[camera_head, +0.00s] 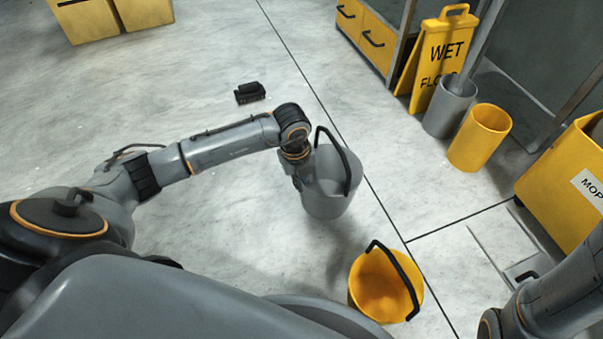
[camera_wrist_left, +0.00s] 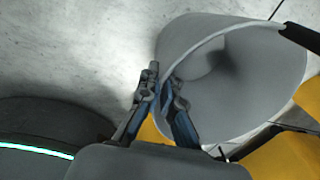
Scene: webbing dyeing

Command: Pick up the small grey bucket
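The small grey bucket (camera_head: 328,200) with a black handle (camera_head: 348,160) is just right of the middle in the head view. A shadow on the floor below it suggests it is held a little off the floor. My left gripper (camera_head: 303,180) is at its left rim. In the left wrist view, the fingers of the left gripper (camera_wrist_left: 158,88) are close together with the wall of the grey bucket (camera_wrist_left: 245,80) between them. The bucket's open mouth tilts toward that camera. Part of my right arm shows at the lower right, its gripper out of view.
A yellow bucket (camera_head: 364,289) with a black handle stands on the floor in front. At the right are another grey bin (camera_head: 445,115), a yellow bin (camera_head: 480,140), a wet floor sign (camera_head: 432,60) and a yellow mop box (camera_head: 560,190). A small black object (camera_head: 250,93) lies behind; floor around it is clear.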

